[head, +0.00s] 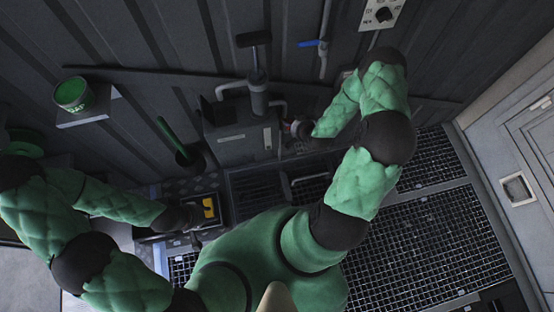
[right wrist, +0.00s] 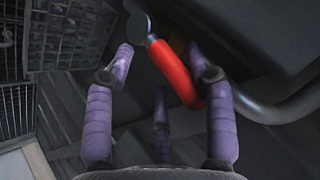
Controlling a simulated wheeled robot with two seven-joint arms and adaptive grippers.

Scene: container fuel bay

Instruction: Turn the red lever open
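The red lever (right wrist: 173,72) shows in the right wrist view as a slanted red grip with a round dark knob-like end at its upper left. It sits beside a grey curved pipe. My right gripper (right wrist: 160,62) has purple fingers spread apart, with the lever between them, close to the right finger. I cannot tell whether any finger touches it. In the head view my right gripper (head: 301,130) is beside the grey tank unit, and the lever is mostly hidden there. My left gripper (head: 186,217) is low at the left; its fingers are too dark to read.
The grey tank unit (head: 240,140) with a pump handle (head: 254,40) stands against the ribbed wall. A green cup (head: 72,94) sits on a wall shelf (head: 92,117). A yellow object (head: 209,207) is next to my left gripper. A blue-handled valve (head: 309,43) is higher up.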

